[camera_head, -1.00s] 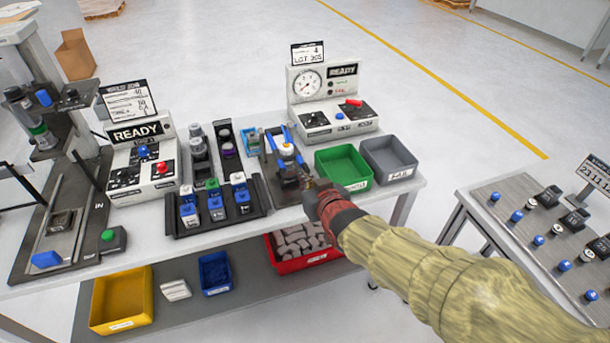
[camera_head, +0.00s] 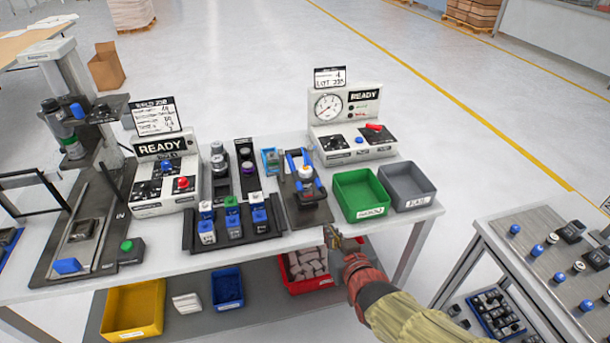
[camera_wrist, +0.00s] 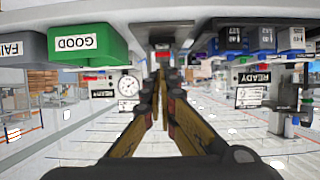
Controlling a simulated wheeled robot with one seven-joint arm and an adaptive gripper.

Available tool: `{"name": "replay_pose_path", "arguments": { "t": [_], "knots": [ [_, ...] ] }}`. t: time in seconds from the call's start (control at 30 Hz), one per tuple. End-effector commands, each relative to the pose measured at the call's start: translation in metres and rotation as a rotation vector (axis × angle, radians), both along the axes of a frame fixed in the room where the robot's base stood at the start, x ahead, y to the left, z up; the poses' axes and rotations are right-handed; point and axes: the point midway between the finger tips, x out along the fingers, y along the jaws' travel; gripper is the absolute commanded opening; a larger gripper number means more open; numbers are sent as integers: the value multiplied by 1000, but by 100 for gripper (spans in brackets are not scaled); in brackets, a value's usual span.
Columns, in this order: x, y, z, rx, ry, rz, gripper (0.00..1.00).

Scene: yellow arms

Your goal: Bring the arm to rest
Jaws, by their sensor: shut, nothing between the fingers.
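My arm (camera_head: 415,318) reaches in from the lower right with a yellow sleeve and a red wrist. My gripper (camera_head: 335,238) is at the front edge of the white workbench (camera_head: 400,222), in front of the black fixture with blue clamp handles (camera_head: 303,175). In the wrist view my gripper's fingers (camera_wrist: 160,82) lie close together with nothing between them. The wrist picture appears upside down, with the benchtop along its top. The exact gap between gripper and bench edge is hard to tell.
A green bin (camera_head: 362,205) and a grey bin (camera_head: 408,190) stand at the bench's right end. A red bin (camera_head: 305,283) sits on the lower shelf behind my gripper. A second table (camera_head: 500,245) with small parts stands at right. Open floor lies between the tables.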

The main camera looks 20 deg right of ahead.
Motion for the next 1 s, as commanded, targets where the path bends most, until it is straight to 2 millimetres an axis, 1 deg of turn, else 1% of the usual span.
{"name": "replay_pose_path", "arguments": {
  "t": [0.13, 0.17, 0.23, 0.27, 0.3, 0.33, 0.4, 0.47, 0.57, 0.63, 0.67, 0.7, 0.77, 0.8, 0.9, 1.0],
  "knots": [
    [-1, 0, -3, -3, 12, 0, 0],
    [-3, 0, -6, -4, 25, 1, 0],
    [-10, -1, -20, -7, 81, -2, 0],
    [-15, -2, -28, -9, 117, -3, 0],
    [-24, -3, -42, -11, 177, -6, 0],
    [-31, -4, -49, -12, 222, -9, 0],
    [-50, -6, -59, -16, 327, -16, 0],
    [-66, -7, -59, -17, 410, -20, 0],
    [-94, -7, -48, -16, 535, -24, 0],
    [-114, -6, -33, -15, 612, -25, 0],
    [-123, -5, -25, -15, 642, -24, 0],
    [-136, -4, -13, -12, 680, -22, 0],
    [-153, -2, 7, -8, 727, -19, 0],
    [-163, 0, 20, -5, 748, -15, 0],
    [-179, 3, 52, -2, 761, -8, 0],
    [-179, 5, 79, 1, 722, -4, 0]
  ]
}}
